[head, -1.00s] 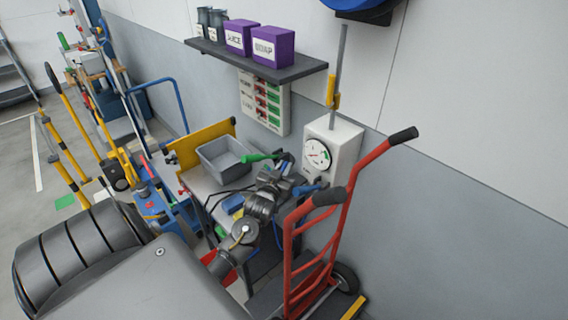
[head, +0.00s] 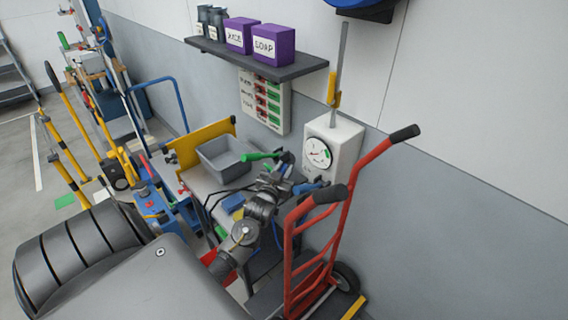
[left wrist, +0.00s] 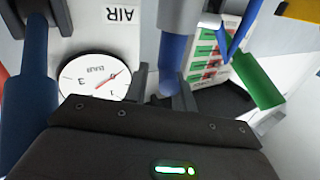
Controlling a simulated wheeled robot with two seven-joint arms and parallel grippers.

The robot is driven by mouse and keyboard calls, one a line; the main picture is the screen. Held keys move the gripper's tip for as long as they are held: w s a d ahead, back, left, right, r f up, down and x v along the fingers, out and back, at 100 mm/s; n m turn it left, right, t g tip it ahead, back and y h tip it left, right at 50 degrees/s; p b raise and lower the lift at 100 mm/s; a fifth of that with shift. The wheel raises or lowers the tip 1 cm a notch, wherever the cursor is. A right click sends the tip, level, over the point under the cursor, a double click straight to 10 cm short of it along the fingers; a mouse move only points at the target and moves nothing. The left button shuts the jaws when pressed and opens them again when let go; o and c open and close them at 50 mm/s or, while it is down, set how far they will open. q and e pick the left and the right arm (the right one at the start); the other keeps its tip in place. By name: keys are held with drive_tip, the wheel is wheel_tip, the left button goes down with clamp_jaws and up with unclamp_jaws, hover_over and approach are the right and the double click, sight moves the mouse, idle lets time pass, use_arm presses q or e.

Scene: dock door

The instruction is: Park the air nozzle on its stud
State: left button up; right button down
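My left gripper (head: 280,174) is in front of the white AIR gauge box (head: 333,150), whose dial also shows in the left wrist view (left wrist: 96,78). Its two dark fingertips (left wrist: 163,88) are apart, with a blue upright part (left wrist: 173,62) with a grey top between or just beyond them. A gap shows beside the left fingertip. A thicker blue part (left wrist: 36,72) with a dark fitting stands at the left. A green part (left wrist: 258,80) lies at the right. I cannot tell which of these is the air nozzle, and I cannot make out the stud. My right gripper is out of view.
A red hand truck (head: 340,215) stands close to the right of my left arm. A cart with a grey bin (head: 222,158) is beneath and behind it. A dark shelf (head: 255,62) with purple boxes (head: 272,44) hangs above. The wall at the right is bare.

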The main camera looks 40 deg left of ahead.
use_arm(q)
drive_tip(key=p+v, duration=0.2)
drive_tip(key=v, duration=0.9)
idle(0.4)
drive_tip(key=shift+w+a, duration=0.1)
idle(0.5)
